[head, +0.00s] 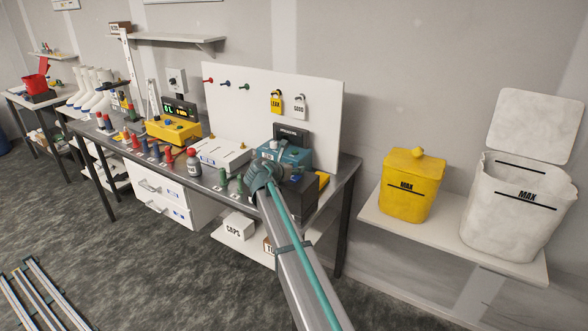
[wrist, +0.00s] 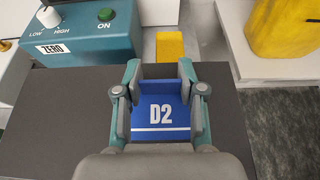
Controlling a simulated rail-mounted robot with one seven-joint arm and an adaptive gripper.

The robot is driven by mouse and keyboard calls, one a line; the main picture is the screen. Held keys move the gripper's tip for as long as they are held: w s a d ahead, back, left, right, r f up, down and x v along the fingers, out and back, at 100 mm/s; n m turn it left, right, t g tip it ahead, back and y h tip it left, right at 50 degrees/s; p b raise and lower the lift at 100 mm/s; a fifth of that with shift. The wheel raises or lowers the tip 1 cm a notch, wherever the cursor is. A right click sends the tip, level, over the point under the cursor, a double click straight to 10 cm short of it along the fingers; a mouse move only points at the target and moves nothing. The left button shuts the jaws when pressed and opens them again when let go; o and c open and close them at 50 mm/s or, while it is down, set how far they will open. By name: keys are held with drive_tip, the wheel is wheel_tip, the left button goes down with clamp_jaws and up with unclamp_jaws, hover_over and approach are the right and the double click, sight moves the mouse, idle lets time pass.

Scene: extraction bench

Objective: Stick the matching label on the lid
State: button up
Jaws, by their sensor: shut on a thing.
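My gripper (wrist: 161,88) is shut on a blue piece marked D2 (wrist: 161,115), which lies between its two fingers, with a white line below the letters. A yellow tag reading LEAK (head: 276,102) and a white tag reading GOOD (head: 299,106) hang on the white board.
A teal device with a ZERO label (wrist: 90,42) stands just beyond the gripper. A yellow block (wrist: 170,45) lies beyond the dark top. A lidded yellow bin (head: 410,190) and an open white bin (head: 515,215) stand on the right shelf. Several coloured cones line the bench's front.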

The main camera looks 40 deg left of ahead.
idle(0.3)
drive_tip(key=o, duration=0.8)
drive_tip(key=shift+f, duration=0.1)
drive_tip(key=shift+s, duration=0.1)
drive_tip(key=v, duration=1.2)
